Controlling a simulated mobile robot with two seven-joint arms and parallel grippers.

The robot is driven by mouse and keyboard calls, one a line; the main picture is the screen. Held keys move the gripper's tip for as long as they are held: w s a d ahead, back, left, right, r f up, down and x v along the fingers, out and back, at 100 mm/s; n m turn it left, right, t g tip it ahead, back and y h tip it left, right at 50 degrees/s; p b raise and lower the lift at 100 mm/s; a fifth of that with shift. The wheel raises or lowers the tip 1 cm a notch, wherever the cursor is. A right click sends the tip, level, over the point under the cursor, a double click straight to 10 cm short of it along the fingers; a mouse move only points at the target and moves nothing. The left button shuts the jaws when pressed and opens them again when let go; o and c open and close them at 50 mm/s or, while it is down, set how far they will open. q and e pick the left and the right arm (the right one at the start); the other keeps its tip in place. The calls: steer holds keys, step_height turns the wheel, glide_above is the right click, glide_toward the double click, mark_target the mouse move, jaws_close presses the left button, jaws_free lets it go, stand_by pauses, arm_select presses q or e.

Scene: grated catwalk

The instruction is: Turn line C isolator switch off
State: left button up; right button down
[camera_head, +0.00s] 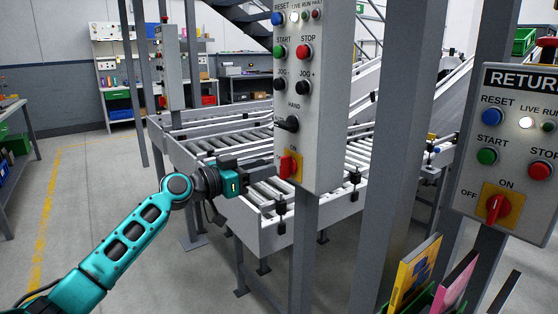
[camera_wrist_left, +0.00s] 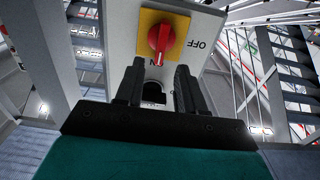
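A red isolator switch (camera_head: 288,166) sits on a yellow plate at the bottom of the middle grey control panel (camera_head: 322,100). This panel's line name is not in view. My left gripper (camera_head: 273,168) is beside the switch, at the panel's left edge in the head view. In the left wrist view, the red switch (camera_wrist_left: 161,40) shows just beyond the fingertips, with the picture upside down. Its handle points to the ON mark, partly hidden. OFF is readable to one side. My left gripper (camera_wrist_left: 160,70) is open, fingers apart, nothing between the tips. My right gripper is not in view.
The black HAND selector (camera_head: 287,124) is just above the switch. A "RETURN" panel (camera_head: 520,120) at the right has a similar red switch (camera_head: 498,208). A grey post (camera_head: 400,150) stands between the panels. A roller conveyor (camera_head: 230,150) runs behind. Open floor lies left.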

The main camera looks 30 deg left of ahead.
mark_target(280, 163)
arm_select(q)
steer(key=x, duration=0.5)
steer(key=shift+w+d+p, duration=0.15)
steer(key=shift+w+p, duration=0.15)
steer(key=shift+p, duration=0.1)
jaws_close()
